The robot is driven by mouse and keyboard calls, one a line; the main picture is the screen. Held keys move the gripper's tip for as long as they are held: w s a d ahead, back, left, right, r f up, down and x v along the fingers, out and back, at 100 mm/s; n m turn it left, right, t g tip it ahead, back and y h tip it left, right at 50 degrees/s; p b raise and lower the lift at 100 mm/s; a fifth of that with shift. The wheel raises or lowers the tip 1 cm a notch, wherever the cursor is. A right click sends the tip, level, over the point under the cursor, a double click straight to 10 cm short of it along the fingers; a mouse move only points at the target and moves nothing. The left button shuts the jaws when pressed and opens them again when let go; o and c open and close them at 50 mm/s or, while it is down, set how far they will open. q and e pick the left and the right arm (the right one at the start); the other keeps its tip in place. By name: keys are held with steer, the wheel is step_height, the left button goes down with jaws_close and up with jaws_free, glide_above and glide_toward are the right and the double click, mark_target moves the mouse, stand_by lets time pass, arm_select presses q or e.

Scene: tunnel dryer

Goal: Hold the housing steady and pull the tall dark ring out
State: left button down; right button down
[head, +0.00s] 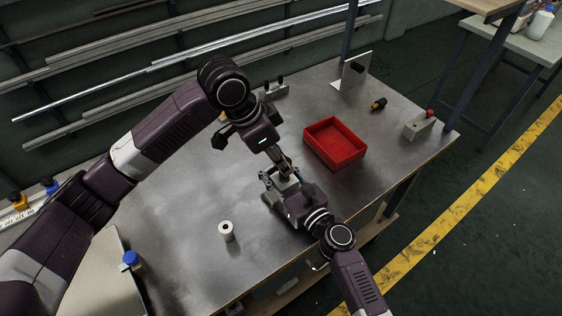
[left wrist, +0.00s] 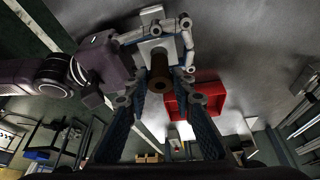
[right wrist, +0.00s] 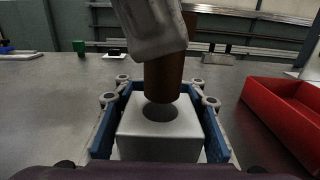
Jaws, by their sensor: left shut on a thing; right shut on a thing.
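The housing is a light grey block (right wrist: 160,140), between the blue-padded fingers of my right gripper (right wrist: 159,90) in the right wrist view. My right gripper is shut on it at the table. The tall dark ring (right wrist: 163,78) is a brown cylinder standing nearly upright over the housing. Its lower end shows just above a dark round patch on the block's top; I cannot tell whether this is the bore or a shadow. My left gripper (head: 284,163) is shut on the ring from above and hides its upper part. The ring's end also shows in the left wrist view (left wrist: 160,76).
A red open tray (head: 335,160) stands close to the right of the grippers. A white roller (head: 226,231) stands nearer the front left. A grey block with a red knob (head: 418,126) and a small black-and-orange piece (head: 378,104) lie farther right. The left tabletop is mostly clear.

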mark_target(288, 160)
arm_select(q)
steer(key=shift+r, duration=0.15)
steer(key=shift+r, duration=1.6)
stand_by(0.8)
arm_select(e)
steer(key=c, duration=1.1)
jaws_free()
steer(key=shift+c, duration=0.2)
steer(key=v, duration=1.2)
steer(key=shift+s, duration=0.1)
